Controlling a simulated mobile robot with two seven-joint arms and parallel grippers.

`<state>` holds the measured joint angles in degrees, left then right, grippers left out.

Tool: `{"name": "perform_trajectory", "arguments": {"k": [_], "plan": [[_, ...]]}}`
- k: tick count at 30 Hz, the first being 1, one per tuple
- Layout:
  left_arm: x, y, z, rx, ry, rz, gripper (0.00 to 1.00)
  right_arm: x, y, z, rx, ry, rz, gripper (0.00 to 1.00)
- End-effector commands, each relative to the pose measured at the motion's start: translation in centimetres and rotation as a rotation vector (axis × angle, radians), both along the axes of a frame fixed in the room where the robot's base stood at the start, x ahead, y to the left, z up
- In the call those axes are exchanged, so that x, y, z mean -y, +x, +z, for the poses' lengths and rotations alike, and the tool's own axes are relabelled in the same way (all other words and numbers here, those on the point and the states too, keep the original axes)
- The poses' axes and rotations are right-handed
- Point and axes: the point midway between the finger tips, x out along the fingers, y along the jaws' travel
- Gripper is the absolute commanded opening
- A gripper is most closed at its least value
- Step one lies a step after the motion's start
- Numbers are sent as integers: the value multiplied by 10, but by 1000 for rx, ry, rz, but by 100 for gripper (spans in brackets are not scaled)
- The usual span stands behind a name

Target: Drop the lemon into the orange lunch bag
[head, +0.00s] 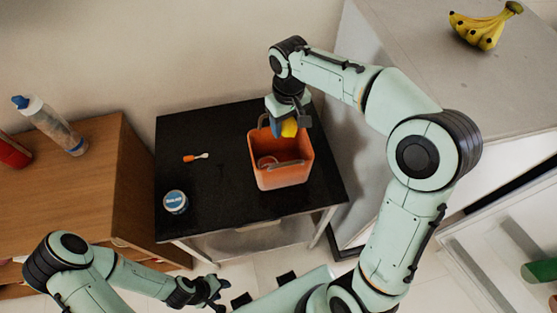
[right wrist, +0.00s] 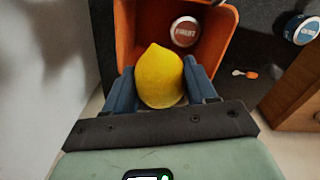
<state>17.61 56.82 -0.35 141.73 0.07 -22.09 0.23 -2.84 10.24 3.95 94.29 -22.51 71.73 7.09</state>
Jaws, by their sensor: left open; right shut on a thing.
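The yellow lemon (head: 289,128) is held between the blue fingers of my right gripper (head: 281,126). In the right wrist view the lemon (right wrist: 160,76) sits between both fingertips, with the bag's opening beyond it. The orange lunch bag (head: 284,177) stands open on the black table; its wall also shows in the right wrist view (right wrist: 125,40). The lemon and gripper are at the bag's back rim in the head view; their exact height over it is hard to tell. My left gripper (head: 216,290) is open and empty, low in front of the table.
A red-lidded jar (right wrist: 185,31) lies inside the bag. On the black table (head: 225,130) are a blue-lidded jar (head: 175,201) and a small orange-and-white utensil (head: 195,157). A wooden cabinet (head: 90,180) with bottles stands left; a grey counter (head: 410,25) with bananas (head: 485,30) stands right.

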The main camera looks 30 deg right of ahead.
Motion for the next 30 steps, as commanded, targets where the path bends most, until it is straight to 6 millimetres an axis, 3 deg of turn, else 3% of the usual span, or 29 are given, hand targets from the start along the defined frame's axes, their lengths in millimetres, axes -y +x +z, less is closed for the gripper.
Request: {"name": "perform_trajectory", "arguments": {"k": [1, 6, 15, 16, 18, 30], "plan": [[0, -7, -9, -8, 0, 1, 43, 0, -2, -12, -4, 0, 0, 25], [0, -14, -20, -16, 0, 0, 43, 0, -1, -26, -3, 0, 0, 25], [0, -14, -20, -15, 0, 0, 43, 0, 0, -26, 1, 0, 0, 25], [0, -14, -20, -15, 0, 0, 43, 0, 0, -26, 1, 0, 0, 63], [0, -13, -20, -15, 0, 0, 43, 0, 0, -26, 0, 0, 0, 85], [0, -12, -18, -13, 0, 0, 43, 0, 1, -19, 2, 0, 0, 86]]}}
